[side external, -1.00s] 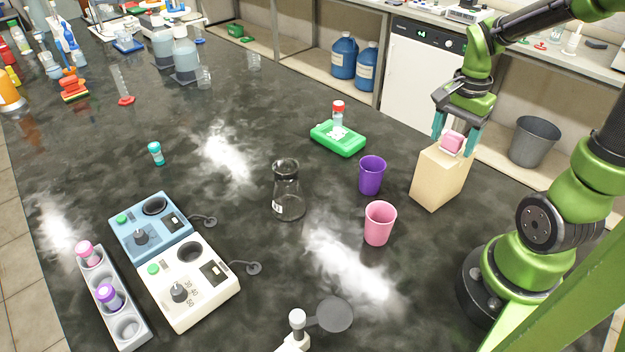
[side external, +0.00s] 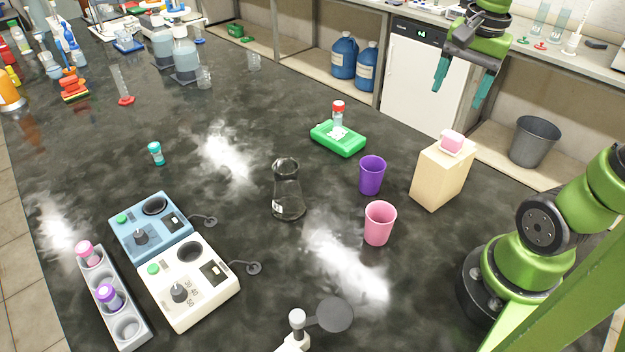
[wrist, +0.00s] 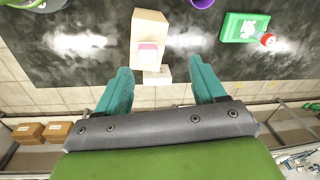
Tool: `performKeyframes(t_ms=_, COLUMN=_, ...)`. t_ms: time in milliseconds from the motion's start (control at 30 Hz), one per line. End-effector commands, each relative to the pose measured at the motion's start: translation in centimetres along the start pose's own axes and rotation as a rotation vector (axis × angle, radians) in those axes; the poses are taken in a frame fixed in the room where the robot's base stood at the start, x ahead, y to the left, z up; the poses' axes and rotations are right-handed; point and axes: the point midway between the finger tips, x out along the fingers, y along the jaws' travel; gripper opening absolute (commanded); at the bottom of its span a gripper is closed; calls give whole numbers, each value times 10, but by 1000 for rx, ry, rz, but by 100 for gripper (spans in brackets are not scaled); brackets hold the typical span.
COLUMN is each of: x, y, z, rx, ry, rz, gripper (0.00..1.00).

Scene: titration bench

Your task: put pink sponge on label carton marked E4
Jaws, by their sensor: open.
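The pink sponge (side external: 452,141) rests on top of a tall beige carton (side external: 441,177) at the right side of the dark bench. A white patch shows on the carton's top beside and under the sponge. In the wrist view the sponge (wrist: 148,52) lies on the carton (wrist: 150,27), beyond my fingers. My gripper (side external: 457,94) is open and empty, raised above the carton and apart from the sponge. It also shows in the wrist view (wrist: 162,88) with its two teal fingers spread. I cannot read any E4 mark on the carton.
A purple cup (side external: 371,176) and a pink cup (side external: 379,224) stand left of the carton. A green box (side external: 338,140) with a red-capped vial is farther back. A glass flask (side external: 287,190) stands mid-bench. The bench edge runs close behind the carton.

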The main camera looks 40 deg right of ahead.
Motion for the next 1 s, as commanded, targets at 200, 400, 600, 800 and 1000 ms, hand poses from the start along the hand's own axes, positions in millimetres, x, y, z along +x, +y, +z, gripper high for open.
performKeyframes(t_ms=200, x=9, y=-25, z=96, rx=-652, ry=113, rz=-340, gripper=69)
performKeyframes(t_ms=400, x=12, y=-28, z=138, rx=-933, ry=199, rz=-522, gripper=69)
performKeyframes(t_ms=600, x=12, y=-29, z=140, rx=-954, ry=210, rz=-536, gripper=69)
performKeyframes(t_ms=800, x=12, y=-29, z=140, rx=-952, ry=209, rz=-534, gripper=69)
performKeyframes(t_ms=1000, x=12, y=-29, z=140, rx=-951, ry=209, rz=-534, gripper=69)
